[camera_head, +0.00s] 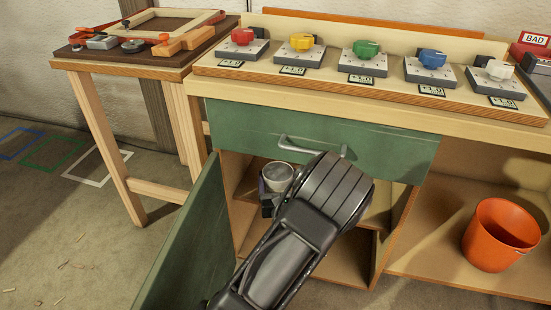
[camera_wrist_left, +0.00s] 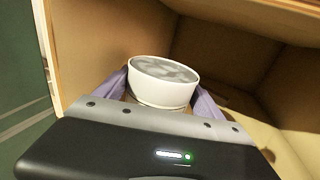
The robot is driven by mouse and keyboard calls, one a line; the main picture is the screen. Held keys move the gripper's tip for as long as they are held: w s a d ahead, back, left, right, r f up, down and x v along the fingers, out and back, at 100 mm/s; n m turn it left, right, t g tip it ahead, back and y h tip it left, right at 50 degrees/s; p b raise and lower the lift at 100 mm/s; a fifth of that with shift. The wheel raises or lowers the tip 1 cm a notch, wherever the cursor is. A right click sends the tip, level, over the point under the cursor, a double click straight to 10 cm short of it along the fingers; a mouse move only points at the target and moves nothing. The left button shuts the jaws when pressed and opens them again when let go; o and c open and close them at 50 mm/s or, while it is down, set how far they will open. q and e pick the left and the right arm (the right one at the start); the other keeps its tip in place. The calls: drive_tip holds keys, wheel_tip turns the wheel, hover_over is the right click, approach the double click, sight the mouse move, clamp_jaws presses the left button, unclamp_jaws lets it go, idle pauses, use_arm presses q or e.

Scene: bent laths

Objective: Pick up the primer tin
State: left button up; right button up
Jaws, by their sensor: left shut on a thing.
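The primer tin (camera_head: 277,174) is a small round white tin with a grey, mottled top. It is inside the open cabinet, just below the drawer. My left gripper (camera_head: 268,198) reaches into the cabinet and is shut on the tin. In the left wrist view the tin (camera_wrist_left: 162,88) sits upright between the two purple fingers, one on each side. The tin's lower part is hidden by the gripper, so I cannot tell whether it touches a shelf. My right gripper is not in view.
The green door (camera_head: 190,250) stands open left of my arm. The shut green drawer (camera_head: 360,142) with its metal handle (camera_head: 312,147) is just above. An orange bucket (camera_head: 500,235) stands in the right bay. Several coloured knobs line the bench top (camera_head: 330,88).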

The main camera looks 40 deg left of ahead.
sight(280, 188)
use_arm(q)
drive_tip(key=p+v, duration=0.1)
drive_tip(key=v, duration=0.6)
drive_tip(key=shift+s+d, duration=0.1)
drive_tip(key=shift+s, duration=0.1)
drive_tip(key=shift+r, duration=0.15)
